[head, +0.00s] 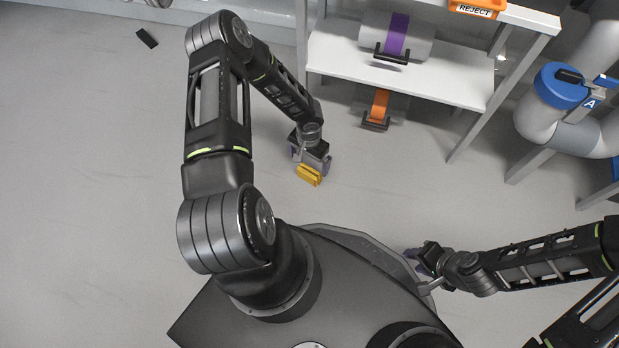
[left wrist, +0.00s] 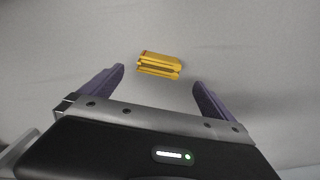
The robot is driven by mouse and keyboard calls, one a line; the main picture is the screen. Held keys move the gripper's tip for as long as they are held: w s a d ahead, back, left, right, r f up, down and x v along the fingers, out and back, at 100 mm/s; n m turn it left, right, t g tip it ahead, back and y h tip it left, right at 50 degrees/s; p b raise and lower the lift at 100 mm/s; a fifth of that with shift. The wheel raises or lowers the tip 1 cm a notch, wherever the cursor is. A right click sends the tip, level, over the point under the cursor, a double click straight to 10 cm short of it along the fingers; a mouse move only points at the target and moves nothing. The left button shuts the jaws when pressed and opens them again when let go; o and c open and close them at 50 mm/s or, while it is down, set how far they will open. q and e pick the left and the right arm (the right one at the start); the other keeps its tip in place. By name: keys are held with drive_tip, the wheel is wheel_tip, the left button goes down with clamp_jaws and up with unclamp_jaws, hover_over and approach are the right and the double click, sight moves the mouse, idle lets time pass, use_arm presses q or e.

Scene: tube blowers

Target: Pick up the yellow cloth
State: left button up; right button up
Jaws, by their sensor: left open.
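The yellow cloth (head: 309,176) is a small folded block lying on the grey floor just in front of my base. In the left wrist view the cloth (left wrist: 160,65) shows its folded layers, ahead of the gap between my fingertips. My left gripper (head: 310,164) reaches down over the cloth. In the left wrist view, the left gripper (left wrist: 159,77) has its two purple fingers wide apart and nothing between them. My right gripper (head: 424,264) is beside the right side of my base, away from the cloth. Its fingers are too small to read.
A white shelf (head: 420,80) holds a roll with a purple band (head: 396,36). An orange-banded roll (head: 379,105) is below. An orange REJECT bin (head: 476,8) is at the top. A pipe with a blue collar (head: 560,86) stands right. A small black object (head: 147,38) lies on open floor.

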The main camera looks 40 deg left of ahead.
sight(309, 171)
use_arm(q)
drive_tip(key=shift+f+b, duration=0.55)
drive_tip(key=shift+f, duration=0.7)
wheel_tip(309, 171, down, 5)
drive_tip(key=b, duration=0.3)
drive_tip(key=shift+d+f, duration=0.15)
drive_tip(key=shift+c, duration=0.6)
drive_tip(key=c, duration=1.4)
wheel_tip(309, 171, up, 10)
drive_tip(key=p, duration=0.4)
